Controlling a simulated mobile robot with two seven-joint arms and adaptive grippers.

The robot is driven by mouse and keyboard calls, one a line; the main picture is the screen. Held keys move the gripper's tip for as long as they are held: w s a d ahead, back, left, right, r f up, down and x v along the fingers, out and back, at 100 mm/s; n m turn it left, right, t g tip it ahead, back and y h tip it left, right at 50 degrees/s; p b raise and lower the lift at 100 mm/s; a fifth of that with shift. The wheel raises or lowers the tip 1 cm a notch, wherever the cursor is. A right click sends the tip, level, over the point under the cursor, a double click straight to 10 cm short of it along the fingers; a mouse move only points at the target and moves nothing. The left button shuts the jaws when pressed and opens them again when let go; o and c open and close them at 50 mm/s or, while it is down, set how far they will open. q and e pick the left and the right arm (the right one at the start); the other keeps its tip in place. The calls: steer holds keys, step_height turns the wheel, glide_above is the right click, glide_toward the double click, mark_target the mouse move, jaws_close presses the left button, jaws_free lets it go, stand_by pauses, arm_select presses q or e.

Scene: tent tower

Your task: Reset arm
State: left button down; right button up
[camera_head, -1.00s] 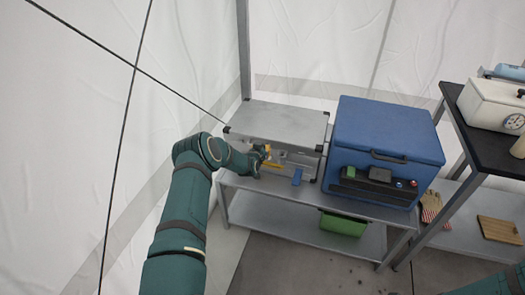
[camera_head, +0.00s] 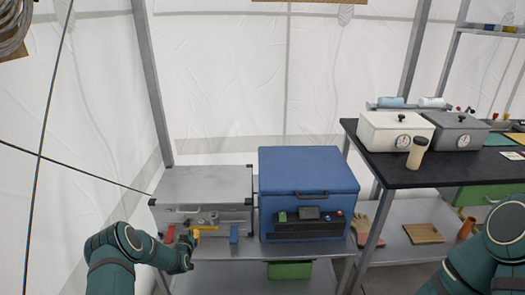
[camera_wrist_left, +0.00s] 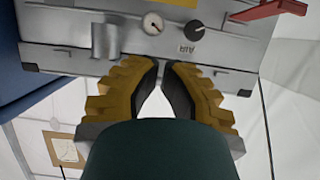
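My left arm comes in from the lower left in the head view. Its gripper (camera_head: 195,237) is in front of the grey metal box (camera_head: 205,183) on the shelf, near the red (camera_head: 170,234) and yellow (camera_head: 208,228) handles. In the left wrist view, the gripper's two yellow fingers with black pads (camera_wrist_left: 160,64) have their tips almost together, with nothing between them. The box front shows beyond them upside down, with a gauge (camera_wrist_left: 153,23) and a knob marked AIR (camera_wrist_left: 194,30). My right arm is at the lower right of the head view; its gripper is not visible.
A blue cooler-like box (camera_head: 305,175) stands right of the grey box, with a green bin (camera_head: 289,270) below. A black table (camera_head: 400,174) holds white and grey gauge boxes and a beige cylinder (camera_head: 417,153).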

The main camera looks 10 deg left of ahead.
arm_select(q)
steer(key=s+d+g+h, duration=0.3)
steer(key=s+d, duration=0.2)
steer(key=d, duration=0.6)
steer(key=s+d+g+h, duration=0.2)
steer(key=s+d, duration=0.3)
steer(key=d, duration=0.6)
steer(key=s+d+r+g, duration=0.2)
steer(key=s+d, duration=0.2)
steer(key=s, duration=0.4)
steer(key=s+d+r+g+h, duration=0.1)
steer(key=s+d, duration=0.3)
steer(key=s, duration=0.4)
steer(key=s+d+r+m+g+h, duration=0.1)
steer(key=s+d+r+g, duration=0.2)
steer(key=s+d, duration=0.2)
steer(key=s, duration=0.3)
steer(key=shift+s+g, duration=0.35)
steer(key=shift+g, duration=0.05)
